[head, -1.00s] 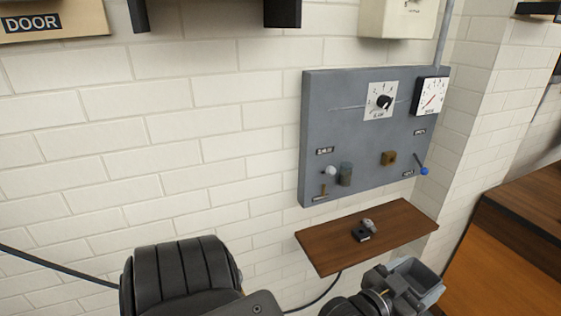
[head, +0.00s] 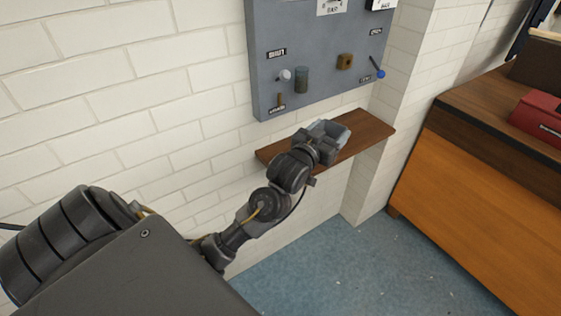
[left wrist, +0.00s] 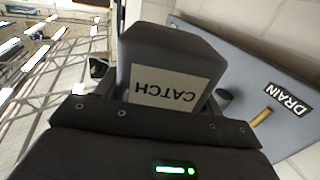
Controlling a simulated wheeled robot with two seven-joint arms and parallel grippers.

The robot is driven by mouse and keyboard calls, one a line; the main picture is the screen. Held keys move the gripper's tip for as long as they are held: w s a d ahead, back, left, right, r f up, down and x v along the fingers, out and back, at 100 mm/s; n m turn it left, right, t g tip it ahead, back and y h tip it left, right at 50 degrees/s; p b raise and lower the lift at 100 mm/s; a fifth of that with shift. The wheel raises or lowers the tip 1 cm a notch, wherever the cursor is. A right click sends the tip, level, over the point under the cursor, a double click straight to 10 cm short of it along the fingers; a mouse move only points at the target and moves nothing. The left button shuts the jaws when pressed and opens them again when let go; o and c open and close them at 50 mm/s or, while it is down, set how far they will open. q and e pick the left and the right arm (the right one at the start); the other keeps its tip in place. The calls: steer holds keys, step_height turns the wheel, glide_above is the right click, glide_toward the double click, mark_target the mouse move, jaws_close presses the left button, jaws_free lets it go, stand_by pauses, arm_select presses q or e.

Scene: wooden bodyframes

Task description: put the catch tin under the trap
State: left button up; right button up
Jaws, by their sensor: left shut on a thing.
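The catch tin (head: 331,139) is a grey open-topped box; its CATCH label shows upside down in the left wrist view (left wrist: 168,88). My left gripper (head: 318,147) is shut on the tin and holds it over the wooden shelf, below the wall panel. I cannot tell whether the tin touches the shelf. A grey-blue cylinder (head: 302,80) on the panel, above and left of the tin, may be the trap; no label for it is readable. My right gripper is not in view.
The grey panel (head: 325,55) carries a small brass drain lever (head: 280,99), a white knob (head: 285,75), a brass block (head: 345,61) and a blue-tipped lever (head: 380,73). The wooden shelf (head: 372,132) juts out below it. A wooden cabinet (head: 500,190) stands at right.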

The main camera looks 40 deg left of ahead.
mark_target(327, 120)
arm_select(q)
steer(key=shift+w+a+r+y+b, duration=0.15)
steer(key=shift+w+a+y, duration=0.05)
steer(key=shift+w+a, duration=0.4)
steer(key=shift+w+a+r+y+b, duration=0.2)
steer(key=shift+w+a, duration=0.2)
steer(key=shift+a, duration=0.25)
steer(key=shift+a+n, duration=0.2)
steer(key=shift+n, duration=0.1)
steer(key=a+f+p, duration=0.1)
steer(key=a+f, duration=0.2)
steer(key=a, duration=0.1)
steer(key=s+a+f+p, duration=0.1)
steer(key=a+f, duration=0.1)
steer(key=a, duration=0.2)
steer(key=s+a+f+p, duration=0.1)
steer(key=a+f, duration=0.2)
steer(key=a, duration=0.1)
steer(key=shift+a+f, duration=0.3)
steer(key=shift+f, duration=0.05)
steer(key=shift+a+f, duration=0.15)
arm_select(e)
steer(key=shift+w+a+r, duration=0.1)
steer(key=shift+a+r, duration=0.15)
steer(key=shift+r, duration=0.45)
